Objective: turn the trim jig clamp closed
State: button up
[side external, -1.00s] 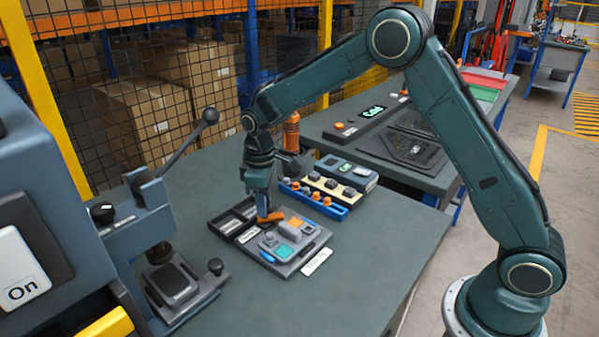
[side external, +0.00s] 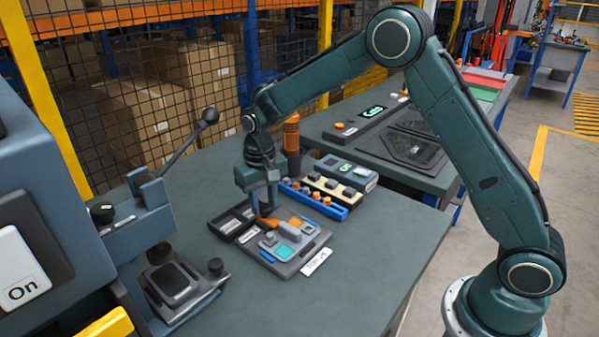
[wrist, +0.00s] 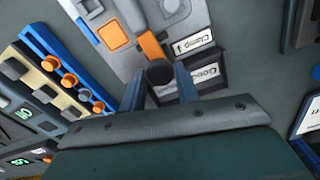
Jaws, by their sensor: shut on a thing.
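The trim jig (side external: 312,243) is a grey plate with raised blocks, a teal pad and an orange pad, lying on the bench. Its clamp is an orange lever (side external: 268,222) at the jig's back left corner. In the wrist view the orange lever (wrist: 151,46) shows beyond a dark round knob (wrist: 160,73). My gripper (side external: 264,207) is down at the clamp. In the wrist view its two fingers (wrist: 160,82) stand on either side of the knob, closed on the clamp. The fingers partly hide the clamp, and its exact angle is hard to tell.
A dark tray with labelled slots (side external: 225,232) adjoins the jig; a "Clamp" label (wrist: 193,42) shows nearby. A blue rack of orange knobs (side external: 318,203) stands just behind. A press with a lever (side external: 172,285) is at left. The bench front is clear.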

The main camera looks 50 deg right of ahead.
aim_at(264, 206)
jog(key=shift+r+m, duration=0.1)
jog(key=shift+m, duration=0.2)
jog(key=o, duration=1)
jog(key=shift+c, duration=0.2)
notch_tip(264, 206, up, 14)
dwell(0.3)
